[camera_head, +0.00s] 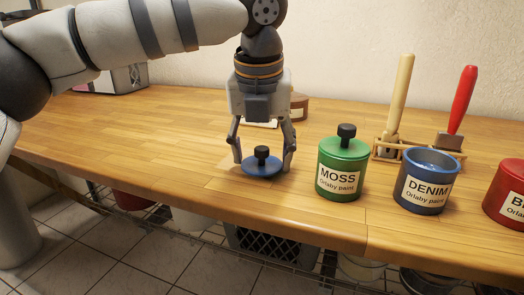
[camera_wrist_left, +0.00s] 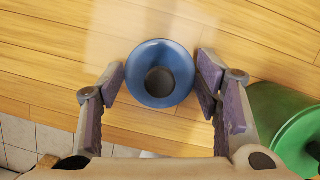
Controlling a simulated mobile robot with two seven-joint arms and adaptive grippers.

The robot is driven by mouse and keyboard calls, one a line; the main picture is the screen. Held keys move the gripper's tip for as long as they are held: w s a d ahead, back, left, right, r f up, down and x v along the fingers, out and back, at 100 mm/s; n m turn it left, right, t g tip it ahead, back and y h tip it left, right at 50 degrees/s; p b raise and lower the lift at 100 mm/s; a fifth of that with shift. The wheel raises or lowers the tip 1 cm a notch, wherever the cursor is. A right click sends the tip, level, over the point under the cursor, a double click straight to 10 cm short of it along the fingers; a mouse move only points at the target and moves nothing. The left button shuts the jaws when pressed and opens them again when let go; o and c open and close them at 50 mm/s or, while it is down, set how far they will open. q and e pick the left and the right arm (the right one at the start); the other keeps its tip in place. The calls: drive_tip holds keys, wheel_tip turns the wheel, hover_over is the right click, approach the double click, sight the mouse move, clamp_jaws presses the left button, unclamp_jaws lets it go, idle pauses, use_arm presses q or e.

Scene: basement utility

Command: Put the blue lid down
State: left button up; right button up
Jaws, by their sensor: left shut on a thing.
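The blue lid (camera_head: 258,170) is a flat disc with a black knob on top. It is level, at or just above the wooden bench near its front edge, left of the green pot; I cannot tell if it touches the wood. My left gripper (camera_head: 262,163) points down with its fingers shut on opposite sides of the lid. In the left wrist view the lid (camera_wrist_left: 183,73) lies between the purple-padded fingertips (camera_wrist_left: 161,78). The blue DENIM pot (camera_head: 425,193) stands open, without a lid, to the right. My right gripper is not in view.
The green MOSS pot (camera_head: 342,178), lidded, stands just right of the gripper. A red pot (camera_head: 508,198) is cut off at the right edge. A wooden rack (camera_head: 385,151) holds two handled tools behind. A brown round thing (camera_head: 300,104) is partly hidden behind the gripper.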

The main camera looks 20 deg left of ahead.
sight(260, 174)
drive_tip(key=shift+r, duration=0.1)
use_arm(q)
drive_tip(key=o, duration=1)
drive_tip(key=shift+f, duration=0.15)
drive_tip(key=shift+o, duration=0.2)
drive_tip(key=shift+r, duration=0.35)
drive_tip(key=p+v, duration=0.2)
drive_tip(key=v, duration=0.9)
drive_tip(key=shift+r, duration=0.35)
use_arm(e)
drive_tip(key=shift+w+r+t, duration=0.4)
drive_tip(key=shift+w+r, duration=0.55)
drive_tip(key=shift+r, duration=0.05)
